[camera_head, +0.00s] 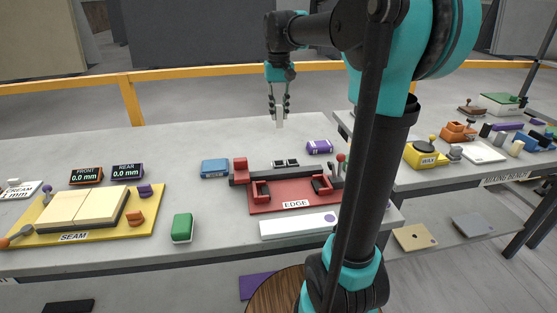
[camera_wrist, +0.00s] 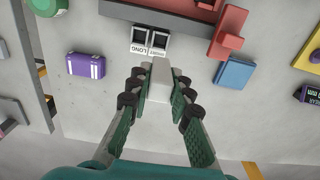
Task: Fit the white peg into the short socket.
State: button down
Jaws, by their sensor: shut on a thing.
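My gripper (camera_wrist: 160,92) is shut on the white peg (camera_wrist: 160,75), which stands out beyond the fingertips. In the head view my gripper (camera_head: 279,108) holds the peg (camera_head: 280,119) upright, in the air above the back of the slab. Two dark-mouthed sockets stand side by side behind the red EDGE fixture. In the wrist view the short socket (camera_wrist: 159,39) is the right one, by its upside-down label, and the long socket (camera_wrist: 140,36) is the left one. The peg tip appears just below the short socket's label in that view, apart from the socket.
The red EDGE fixture (camera_head: 290,205) lies just in front of the sockets. A blue box (camera_head: 215,168) is to their left and a purple box (camera_head: 319,147) to their right. A yellow SEAM fixture (camera_head: 45,236) and a green block (camera_head: 182,228) are farther left. The slab behind the sockets is clear.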

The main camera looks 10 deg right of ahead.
aim_at(279, 127)
notch_tip(279, 127, down, 17)
jog(key=shift+f, duration=0.1)
dwell(0.3)
jog(key=c, duration=1.8)
grip_release()
jog(key=shift+f, duration=0.1)
jog(key=shift+c, duration=0.2)
jog(key=o, duration=0.5)
notch_tip(279, 127, up, 12)
jog(key=shift+r, duration=0.2)
jog(key=shift+s, duration=0.1)
